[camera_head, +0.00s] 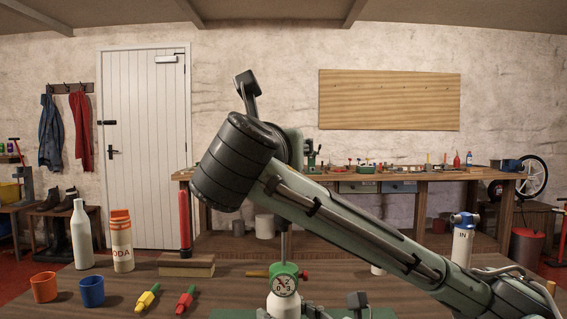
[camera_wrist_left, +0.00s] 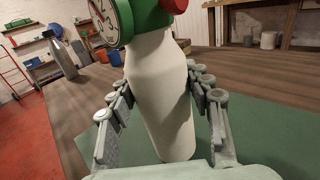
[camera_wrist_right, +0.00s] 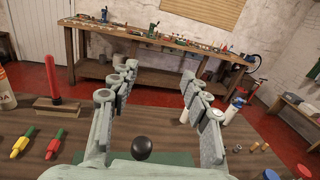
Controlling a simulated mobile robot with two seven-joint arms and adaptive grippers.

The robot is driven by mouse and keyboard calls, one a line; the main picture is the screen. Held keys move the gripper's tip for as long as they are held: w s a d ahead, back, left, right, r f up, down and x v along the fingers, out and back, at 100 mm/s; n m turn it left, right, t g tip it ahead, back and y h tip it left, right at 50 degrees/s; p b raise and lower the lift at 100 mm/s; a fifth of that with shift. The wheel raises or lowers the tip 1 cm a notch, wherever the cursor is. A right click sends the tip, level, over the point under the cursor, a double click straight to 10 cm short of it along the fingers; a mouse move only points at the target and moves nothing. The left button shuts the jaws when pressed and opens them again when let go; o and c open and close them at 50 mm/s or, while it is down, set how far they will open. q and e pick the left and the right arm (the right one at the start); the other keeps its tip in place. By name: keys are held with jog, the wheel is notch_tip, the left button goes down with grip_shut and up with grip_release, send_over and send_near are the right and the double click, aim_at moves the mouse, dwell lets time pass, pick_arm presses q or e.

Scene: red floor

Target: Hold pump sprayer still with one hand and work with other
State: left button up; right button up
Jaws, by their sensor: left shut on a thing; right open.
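The pump sprayer (camera_head: 284,303) is a white bottle with a green cap, a round gauge and a red knob, upright on a green mat (camera_wrist_left: 270,140). My left gripper (camera_wrist_left: 160,82) is shut on its white body, one finger on each side. A thin rod rises from the cap in the head view. My right arm crosses that view and hides the rod's top. In the right wrist view my right gripper (camera_wrist_right: 157,82) is open, and the sprayer's black ball knob (camera_wrist_right: 142,147) shows low between the bases of its fingers, with no finger seen touching it.
On the table, orange (camera_head: 43,287) and blue (camera_head: 91,291) cups, a white bottle (camera_head: 81,235), a soda bottle (camera_head: 122,241), yellow (camera_head: 147,298) and red (camera_head: 187,300) tools and a wooden block (camera_head: 187,266) stand left. A white canister (camera_head: 462,241) is right. A workbench is behind.

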jog(key=shift+c, duration=1.2)
jog(key=w+d+f+m+g, duration=0.1)
jog(key=f, duration=0.1)
jog(key=w+d+f+m+g+y, duration=0.1)
jog(key=w+f+g, duration=0.1)
jog(key=w+d+f+m+g, duration=0.1)
jog(key=w+f, duration=0.1)
jog(key=shift+w+f+g+y, duration=0.1)
jog(key=shift+w+g+y, duration=0.1)
jog(key=shift+g+y, duration=0.15)
grip_shut()
notch_tip(320, 180, down, 5)
jog(key=w+d+m+g+y, duration=0.1)
jog(key=d+m+g+y, duration=0.1)
jog(key=m+g+y, duration=0.3)
jog(key=s+d+r+m+g+y, duration=0.65)
jog(key=r+m+g+y, duration=0.2)
jog(key=y, duration=0.25)
jog(key=a+f, duration=0.5)
jog(key=a, duration=0.4)
jog(key=shift+f, duration=0.2)
